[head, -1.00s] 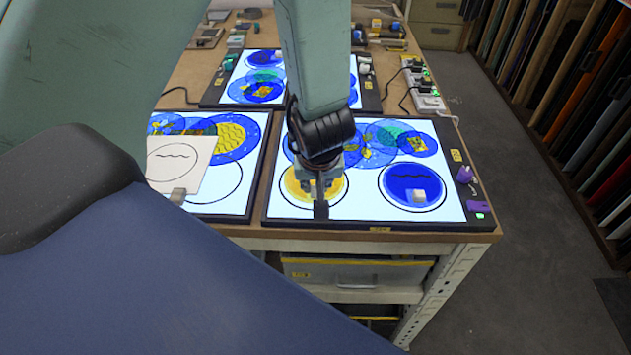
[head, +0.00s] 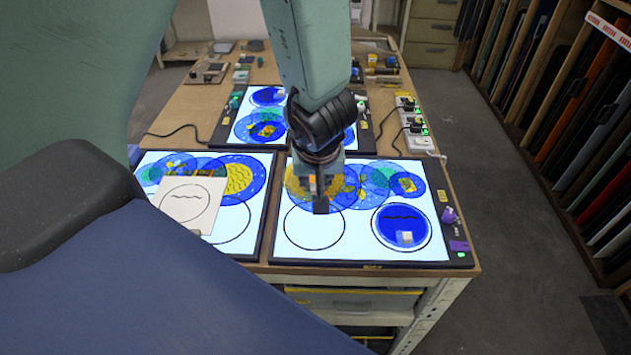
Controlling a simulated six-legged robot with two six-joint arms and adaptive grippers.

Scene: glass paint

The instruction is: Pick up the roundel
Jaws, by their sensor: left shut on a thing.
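My left gripper (head: 320,203) comes down from the top of the head view and is shut on the yellow roundel (head: 298,188). The roundel is amber glass, partly hidden behind the fingers. It appears raised above the near right light panel (head: 345,250), overlapping blue discs in the picture. Below it, a black-outlined circle (head: 314,245) on the panel is bare white. A dark blue roundel (head: 402,222) with a wavy dark line lies in the right circle, with a small pale block (head: 404,237) on it. My right gripper is not in view.
The near left panel (head: 232,243) bears a pale card (head: 187,205) with a circle and wavy line. A third lit panel (head: 290,141) lies behind. Power strips with cables (head: 412,128) line the right table edge. Glass racks stand at the right.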

